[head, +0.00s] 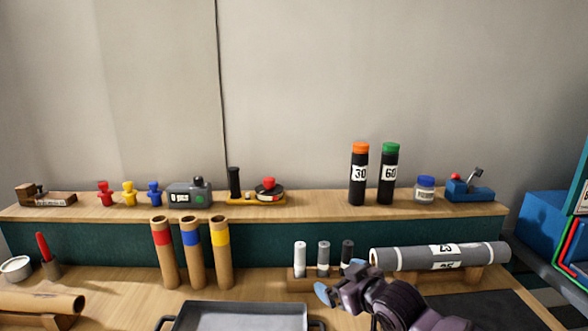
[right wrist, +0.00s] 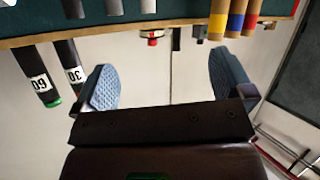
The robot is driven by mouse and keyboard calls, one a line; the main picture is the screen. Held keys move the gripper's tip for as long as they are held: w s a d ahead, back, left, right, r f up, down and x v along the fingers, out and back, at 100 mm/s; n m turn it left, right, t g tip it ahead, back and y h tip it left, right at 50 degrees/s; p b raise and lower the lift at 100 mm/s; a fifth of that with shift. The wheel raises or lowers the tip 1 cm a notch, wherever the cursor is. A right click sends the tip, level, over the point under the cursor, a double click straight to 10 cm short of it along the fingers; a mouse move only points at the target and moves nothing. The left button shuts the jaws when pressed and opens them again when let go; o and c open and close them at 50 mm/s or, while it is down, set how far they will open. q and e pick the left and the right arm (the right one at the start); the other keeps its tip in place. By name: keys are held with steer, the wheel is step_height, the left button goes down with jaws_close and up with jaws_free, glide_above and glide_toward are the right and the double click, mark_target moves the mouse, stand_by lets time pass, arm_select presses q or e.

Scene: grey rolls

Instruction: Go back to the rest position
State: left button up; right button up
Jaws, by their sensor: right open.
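My right gripper (head: 340,280) comes up from the bottom edge of the head view, right of centre. Its blue-grey fingertips are apart, with nothing between them. In the right wrist view the open gripper (right wrist: 166,84) shows two textured pads with a clear gap. The grey roll bears white number labels and lies on a wooden cradle (head: 486,275). My left gripper is not in view.
A grey tray (head: 240,306) lies at the front centre. Three cardboard tubes (head: 163,255) stand behind it. The raised shelf (head: 320,208) holds black tubes with an orange cap (head: 359,175) and a green cap (head: 389,175). A brown roll (head: 35,303) lies at the left.

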steer(key=s+d+f+m+t+h, duration=0.1)
steer(key=s+d+f, duration=0.3)
steer(key=s, duration=0.1)
steer(key=s+d+f+m+t+h, duration=0.1)
steer(key=s+d+f, duration=0.3)
steer(key=s, duration=0.1)
steer(key=s+d+f+m+h, duration=0.1)
steer(key=s+d+f+h, duration=0.1)
steer(key=s+d+f, duration=0.2)
steer(key=shift+s+f+m+t, duration=0.4)
steer(key=shift+s+f, duration=0.05)
steer(key=shift+s, duration=0.25)
steer(key=s+d+f+m+g+h, duration=0.1)
steer(key=s+d+f, duration=0.1)
steer(key=s+f, duration=0.3)
steer(key=s+d+f+m+g+h, duration=0.2)
steer(key=s+f, duration=0.4)
steer(key=s, duration=0.6)
steer(key=shift+d+g, duration=0.3)
steer(key=shift+d, duration=0.35)
